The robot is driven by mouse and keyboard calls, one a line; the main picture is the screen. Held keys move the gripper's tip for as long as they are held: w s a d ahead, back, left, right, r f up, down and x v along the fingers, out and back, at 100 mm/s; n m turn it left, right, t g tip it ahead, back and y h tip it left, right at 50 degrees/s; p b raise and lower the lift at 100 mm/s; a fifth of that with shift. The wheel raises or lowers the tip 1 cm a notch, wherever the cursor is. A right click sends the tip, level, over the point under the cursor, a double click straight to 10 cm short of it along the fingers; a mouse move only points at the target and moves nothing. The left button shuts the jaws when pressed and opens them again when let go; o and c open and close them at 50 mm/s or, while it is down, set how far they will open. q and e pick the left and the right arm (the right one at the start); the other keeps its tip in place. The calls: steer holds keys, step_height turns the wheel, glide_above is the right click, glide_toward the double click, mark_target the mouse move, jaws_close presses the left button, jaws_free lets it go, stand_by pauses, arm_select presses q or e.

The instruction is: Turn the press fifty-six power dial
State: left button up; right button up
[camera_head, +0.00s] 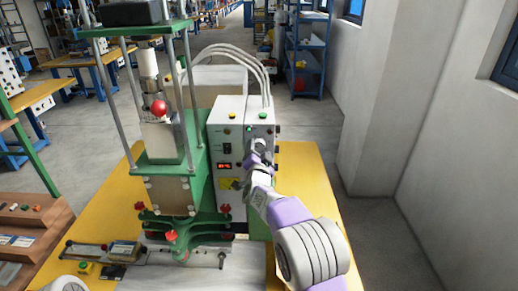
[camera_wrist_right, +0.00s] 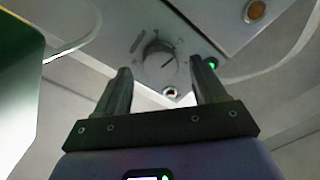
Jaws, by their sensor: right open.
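The power dial (camera_wrist_right: 160,62) is a round grey knob with a dark pointer line and scale marks around it, on the light panel of the control box (camera_head: 229,150). In the right wrist view it lies between the two fingertips of my right gripper (camera_wrist_right: 160,68), which is open. The fingers are to either side of the knob, and I cannot tell whether they touch it. In the head view my right gripper (camera_head: 257,150) is at the front of the box's right-hand unit and largely hides the dial. My left gripper is not in view.
The green press frame (camera_head: 172,152) with red knobs stands left of the box on a yellow table (camera_head: 300,165). A green light (camera_wrist_right: 213,65) and an orange button (camera_wrist_right: 256,11) are near the dial. Cables rise behind the box. The floor on the right is clear.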

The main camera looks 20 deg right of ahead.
steer(key=shift+x, duration=0.95)
steer(key=shift+c, duration=0.4)
steer(key=c, duration=1)
